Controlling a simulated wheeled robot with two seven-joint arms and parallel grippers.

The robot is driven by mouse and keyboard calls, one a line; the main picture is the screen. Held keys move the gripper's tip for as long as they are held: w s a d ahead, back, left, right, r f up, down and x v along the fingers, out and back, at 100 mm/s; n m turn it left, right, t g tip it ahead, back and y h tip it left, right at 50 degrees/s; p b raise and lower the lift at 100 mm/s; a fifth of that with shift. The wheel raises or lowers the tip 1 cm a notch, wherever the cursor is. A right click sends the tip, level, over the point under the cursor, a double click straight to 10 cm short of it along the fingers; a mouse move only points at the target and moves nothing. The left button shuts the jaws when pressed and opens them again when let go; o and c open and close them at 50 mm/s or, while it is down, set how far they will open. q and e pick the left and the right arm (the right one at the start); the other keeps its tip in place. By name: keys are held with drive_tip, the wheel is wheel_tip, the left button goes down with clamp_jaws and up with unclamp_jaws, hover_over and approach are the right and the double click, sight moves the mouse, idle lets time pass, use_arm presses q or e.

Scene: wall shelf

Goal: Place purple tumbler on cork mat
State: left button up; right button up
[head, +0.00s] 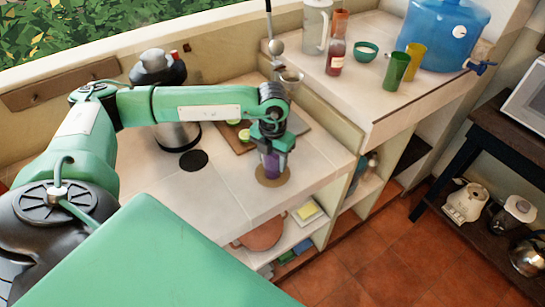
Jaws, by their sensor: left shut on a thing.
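The purple tumbler (271,165) stands at the right part of the lower counter, over the round cork mat (272,182). My left gripper (271,148) comes down on it from above and is shut on its upper part. The tumbler looks upright, and its base is within the mat's outline. I cannot tell whether the base touches the mat or hangs just above it. The gripper hides the tumbler's top. My right gripper is not in view.
A cutting board (236,138) with sliced green pieces lies behind the gripper. A black round mat (193,160) and a steel dispenser (173,105) are to the left. The counter's front (226,195) is clear.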

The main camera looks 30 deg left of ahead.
use_arm(q)
drive_tip(key=o, duration=1.1)
drive_tip(key=shift+f, duration=0.1)
drive_tip(key=shift+o, duration=0.3)
drive_tip(key=shift+r, duration=0.3)
wheel_tip(320, 180, up, 12)
drive_tip(key=b, duration=0.2)
drive_tip(key=shift+b, duration=0.4)
drive_tip(key=shift+f, duration=0.1)
